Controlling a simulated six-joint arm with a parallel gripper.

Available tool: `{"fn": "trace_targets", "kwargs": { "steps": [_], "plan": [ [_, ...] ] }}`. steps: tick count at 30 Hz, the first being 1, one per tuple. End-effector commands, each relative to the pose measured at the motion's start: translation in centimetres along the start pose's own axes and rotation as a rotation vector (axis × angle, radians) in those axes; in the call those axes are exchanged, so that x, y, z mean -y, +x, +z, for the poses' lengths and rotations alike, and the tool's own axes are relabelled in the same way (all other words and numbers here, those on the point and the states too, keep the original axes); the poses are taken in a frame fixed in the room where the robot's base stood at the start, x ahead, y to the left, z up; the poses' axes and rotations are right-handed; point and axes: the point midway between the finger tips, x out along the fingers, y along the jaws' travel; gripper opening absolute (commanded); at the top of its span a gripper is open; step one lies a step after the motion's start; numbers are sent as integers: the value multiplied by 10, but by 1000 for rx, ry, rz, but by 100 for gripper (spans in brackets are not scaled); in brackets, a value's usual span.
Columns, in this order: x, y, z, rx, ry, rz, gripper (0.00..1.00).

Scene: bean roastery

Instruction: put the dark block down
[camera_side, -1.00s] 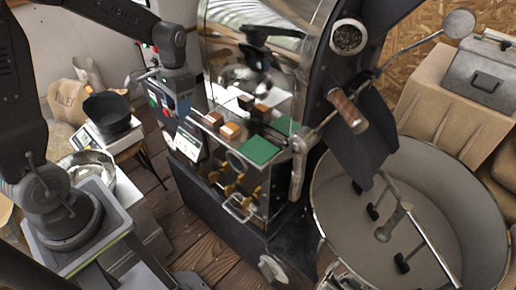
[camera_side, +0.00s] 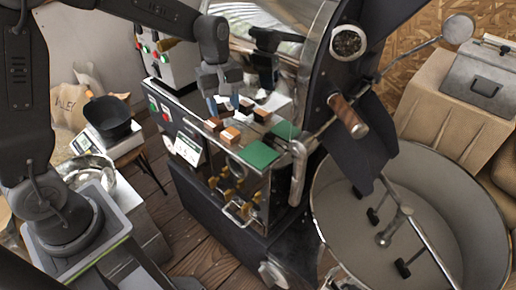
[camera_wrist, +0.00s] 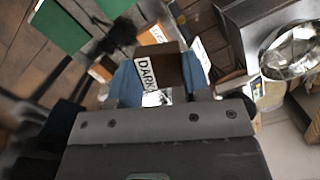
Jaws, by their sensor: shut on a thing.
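The dark block is dark brown with a white label reading DARK. In the wrist view the block (camera_wrist: 172,68) sits between the blue fingertips of my gripper (camera_wrist: 160,80), which is shut on it. In the side view my gripper (camera_side: 224,104) is over the left part of the roaster's top ledge, close behind the small blocks there. The held block is hard to make out in that view, so I cannot tell whether it touches the surface. A flat green pad (camera_side: 260,154) lies to the right, near the ledge's front edge; it also shows in the wrist view (camera_wrist: 58,26).
Orange-brown blocks (camera_side: 230,135) stand left of the pad, with another block (camera_side: 262,114) behind. The shiny roaster front mirrors the blocks and my arm. A metal handle (camera_side: 297,165) stands right of the pad. A round cooling tray (camera_side: 330,205) is further right.

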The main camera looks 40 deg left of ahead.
Motion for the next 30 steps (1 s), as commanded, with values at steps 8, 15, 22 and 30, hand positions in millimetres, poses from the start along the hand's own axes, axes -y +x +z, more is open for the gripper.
{"fn": "trace_targets", "kwargs": {
  "steps": [8, 15, 22, 30],
  "plan": [
    [-36, 44, 46, 0, 7, -4, 20],
    [-54, 64, 67, 0, 4, -1, 20],
    [-55, 88, 65, 1, 1, -3, 20],
    [-56, 106, 63, -1, 2, 1, 20]
  ]
}}
